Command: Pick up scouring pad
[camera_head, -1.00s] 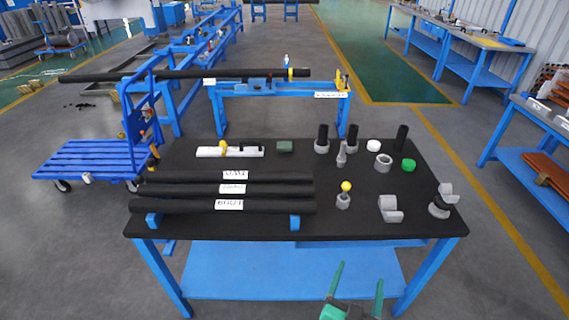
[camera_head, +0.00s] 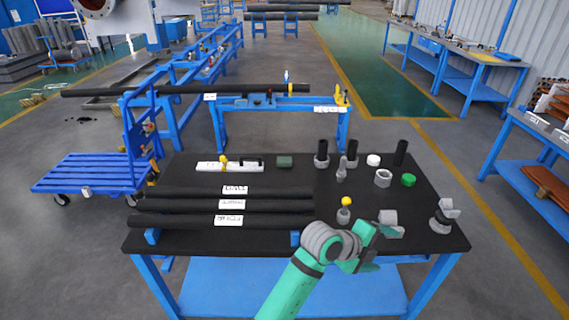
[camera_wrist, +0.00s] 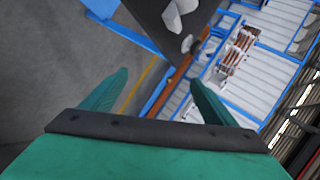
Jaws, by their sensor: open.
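The scouring pad appears to be the small dark green block (camera_head: 285,162) lying flat near the back of the black-topped table (camera_head: 270,244), just right of a white bar. My gripper (camera_head: 382,240) is over the front right part of the table, well to the right of the pad and nearer the front edge. Its jaws are open, with nothing seen between them. In the wrist view my gripper (camera_wrist: 157,92) shows two spread green fingers with a table corner and the floor beyond. The pad is not in the wrist view.
Three dark bars (camera_head: 225,205) with labels lie front left. The white bar (camera_head: 230,165) carries a yellow-topped piece. Upright black cylinders (camera_head: 322,149), a grey ring (camera_head: 383,178), a green round piece (camera_head: 408,180) and a yellow-topped fitting (camera_head: 344,212) stand to the right.

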